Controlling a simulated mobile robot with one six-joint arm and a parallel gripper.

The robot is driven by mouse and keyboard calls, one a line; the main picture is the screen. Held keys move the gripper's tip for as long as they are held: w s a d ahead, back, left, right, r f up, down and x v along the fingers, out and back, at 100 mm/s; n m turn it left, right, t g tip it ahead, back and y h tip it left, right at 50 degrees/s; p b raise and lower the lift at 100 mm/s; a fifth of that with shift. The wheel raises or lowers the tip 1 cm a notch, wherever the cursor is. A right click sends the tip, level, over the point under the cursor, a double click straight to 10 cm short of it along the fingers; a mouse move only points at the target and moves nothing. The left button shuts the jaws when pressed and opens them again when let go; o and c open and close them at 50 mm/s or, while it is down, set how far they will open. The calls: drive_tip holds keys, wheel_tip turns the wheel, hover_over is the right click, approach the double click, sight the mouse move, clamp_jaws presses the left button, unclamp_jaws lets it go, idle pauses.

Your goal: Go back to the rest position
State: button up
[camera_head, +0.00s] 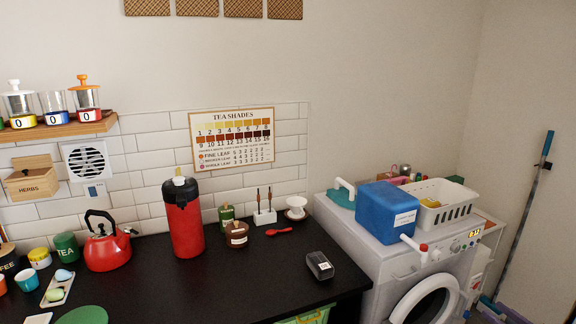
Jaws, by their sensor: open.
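My gripper and arm do not show in the head view. The task names no object. A black counter (205,285) carries kitchen things, and a white washing machine (390,262) stands to its right. A red kettle (106,250) and a tall red flask (184,225) with a black top stand upright on the counter. No hob can be made out in this view.
A small dark box (320,265) lies near the counter's right end, with a red spoon (279,231) behind it. A blue box (386,209) and white basket (440,205) sit on the washing machine. A shelf (60,129) with jars hangs at left. The counter's front middle is clear.

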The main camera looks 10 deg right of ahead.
drive_tip(key=w+a+f+n+g+y, duration=0.1)
drive_tip(key=w+a+f+y, duration=0.15)
drive_tip(key=w+a, duration=0.45)
drive_tip(key=w+a+f+n+g+y, duration=0.1)
drive_tip(key=w+a+f+g+y, duration=0.15)
drive_tip(key=a, duration=0.75)
drive_tip(key=w+a+f+n+y, duration=0.1)
drive_tip(key=w+a+f, duration=0.35)
drive_tip(key=a, duration=0.45)
drive_tip(key=s+a+f+n+g+y, duration=0.15)
drive_tip(key=a+f+n+g, duration=0.35)
drive_tip(key=a, duration=0.8)
drive_tip(key=s+a+f+n+g+y, duration=0.1)
drive_tip(key=s+a+f+g, duration=0.15)
drive_tip(key=a+f, duration=0.75)
drive_tip(key=s+a+f+n+g+h, duration=0.2)
drive_tip(key=s+a+f+n+g, duration=0.3)
drive_tip(key=s+a, duration=0.55)
drive_tip(key=s+a+f+n+g+h, duration=0.3)
drive_tip(key=s+a+f+n+g, duration=0.15)
drive_tip(key=s+a, duration=0.6)
drive_tip(key=s+d+f+n+g+h, duration=0.25)
drive_tip(key=s+n, duration=0.35)
drive_tip(key=s, duration=0.3)
drive_tip(key=s+d+n+h, duration=0.2)
drive_tip(key=d+n+h, duration=0.3)
drive_tip(key=d+n, duration=0.3)
drive_tip(key=shift+s+d+f+n+h, duration=0.3)
drive_tip(key=shift+s+d+n, duration=0.1)
drive_tip(key=shift+d, duration=0.65)
